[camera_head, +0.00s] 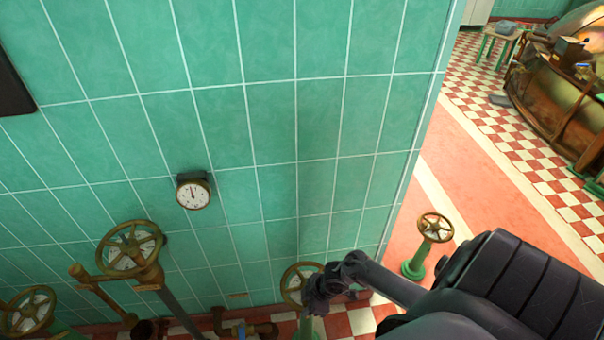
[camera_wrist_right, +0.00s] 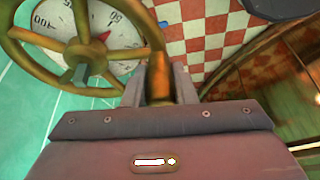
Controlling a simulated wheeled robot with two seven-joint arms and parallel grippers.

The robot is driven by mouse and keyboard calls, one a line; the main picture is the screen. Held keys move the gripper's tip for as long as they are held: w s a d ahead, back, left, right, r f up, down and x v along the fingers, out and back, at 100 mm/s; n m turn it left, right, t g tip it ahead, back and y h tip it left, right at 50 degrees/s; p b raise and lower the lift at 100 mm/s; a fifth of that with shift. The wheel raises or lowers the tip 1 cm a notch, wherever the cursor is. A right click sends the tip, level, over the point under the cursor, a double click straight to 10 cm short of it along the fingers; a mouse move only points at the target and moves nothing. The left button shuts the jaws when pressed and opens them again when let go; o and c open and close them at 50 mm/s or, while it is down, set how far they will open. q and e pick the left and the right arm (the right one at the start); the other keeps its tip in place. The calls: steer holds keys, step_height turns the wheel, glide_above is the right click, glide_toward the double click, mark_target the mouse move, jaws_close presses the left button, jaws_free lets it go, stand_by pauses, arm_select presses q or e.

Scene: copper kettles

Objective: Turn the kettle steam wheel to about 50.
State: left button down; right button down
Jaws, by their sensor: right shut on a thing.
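A brass handwheel (camera_head: 287,283) stands low by the teal wall, partly hidden behind my right gripper (camera_head: 318,292). In the right wrist view the spoked wheel (camera_wrist_right: 82,52) fills the upper left, over a white numbered dial (camera_wrist_right: 58,20). A red pointer (camera_wrist_right: 104,36) shows at the dial's right part, near a number that looks like 60; the exact reading is hard to tell. The fingers of my right gripper (camera_wrist_right: 159,82) are shut on the wheel's rim at its right side. My left gripper is not in view.
A round gauge (camera_head: 193,192) hangs on the wall. Other handwheels stand at left (camera_head: 130,248), far left (camera_head: 28,312) and right on a green post (camera_head: 435,227). A large copper kettle (camera_head: 560,100) is at the upper right.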

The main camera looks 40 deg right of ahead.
steer(key=shift+s+d+n, duration=0.3)
steer(key=shift+d+n, duration=0.05)
steer(key=shift+n, duration=0.05)
stand_by(0.4)
steer(key=c, duration=1.2)
jaws_free()
steer(key=v, duration=0.7)
steer(key=shift+d+r+p, duration=0.2)
steer(key=shift+r+p, duration=0.1)
steer(key=shift+r, duration=0.1)
